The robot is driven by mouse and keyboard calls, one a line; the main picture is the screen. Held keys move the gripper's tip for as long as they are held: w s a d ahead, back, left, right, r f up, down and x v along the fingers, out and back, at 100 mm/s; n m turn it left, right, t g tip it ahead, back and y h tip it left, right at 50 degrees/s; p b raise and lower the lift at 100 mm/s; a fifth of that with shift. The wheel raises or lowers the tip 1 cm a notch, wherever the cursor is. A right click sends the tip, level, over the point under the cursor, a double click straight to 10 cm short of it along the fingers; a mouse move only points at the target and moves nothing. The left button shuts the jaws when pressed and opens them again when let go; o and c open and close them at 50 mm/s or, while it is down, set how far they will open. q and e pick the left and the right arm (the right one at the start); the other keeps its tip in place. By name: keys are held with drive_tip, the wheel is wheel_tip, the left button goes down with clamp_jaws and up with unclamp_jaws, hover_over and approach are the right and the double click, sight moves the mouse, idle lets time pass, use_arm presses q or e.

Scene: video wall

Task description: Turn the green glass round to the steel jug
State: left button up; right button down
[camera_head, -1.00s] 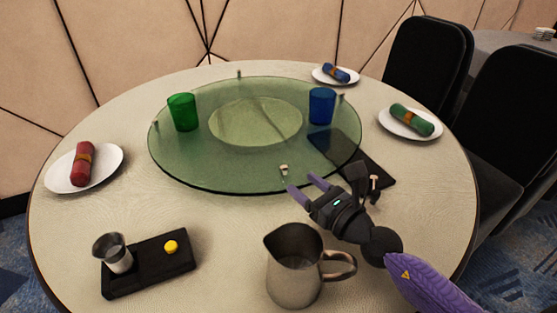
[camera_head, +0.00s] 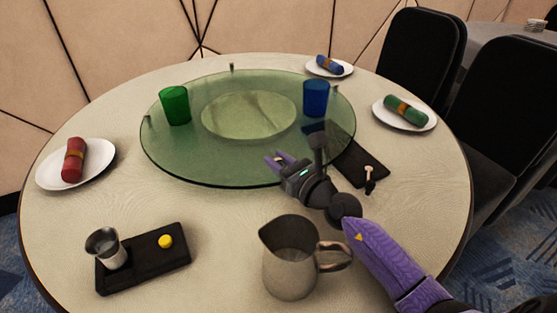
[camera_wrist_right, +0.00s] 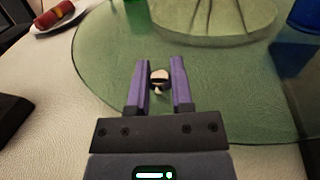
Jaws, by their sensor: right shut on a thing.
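The green glass (camera_head: 174,106) stands at the back left of a round green glass turntable (camera_head: 185,160). It also shows, cut off, at the top of the right wrist view (camera_wrist_right: 137,15). The steel jug (camera_head: 290,262) stands on the table in front of the turntable, handle to the right. My right gripper (camera_head: 274,160) is at the turntable's front rim. In the right wrist view its purple fingers are shut on a small pale-topped knob (camera_wrist_right: 158,78) on the turntable. The knob is hidden by the gripper in the head view. My left gripper is not in view.
A blue glass (camera_head: 316,98) stands on the turntable's right side. A black tray (camera_head: 150,265) with a steel cup (camera_head: 103,247) and yellow button (camera_head: 165,242) lies front left. Plates with red, blue and green rolled napkins ring the table. A dark mat (camera_head: 360,160) lies under my wrist's right.

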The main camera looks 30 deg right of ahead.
sight(295, 157)
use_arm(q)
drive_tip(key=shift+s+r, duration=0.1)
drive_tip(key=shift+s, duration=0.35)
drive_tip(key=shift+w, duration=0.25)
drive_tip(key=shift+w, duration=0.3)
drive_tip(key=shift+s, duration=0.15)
use_arm(e)
drive_tip(key=shift+d, duration=0.1)
drive_tip(key=d, duration=0.1)
drive_tip(key=d+b, duration=0.2)
drive_tip(key=shift+s+d+f, duration=0.2)
drive_tip(key=shift+s+f, duration=0.05)
drive_tip(key=shift+d+r, duration=0.1)
drive_tip(key=shift+r, duration=0.05)
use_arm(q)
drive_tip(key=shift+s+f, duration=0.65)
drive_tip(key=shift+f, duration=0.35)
use_arm(e)
drive_tip(key=shift+r, duration=0.1)
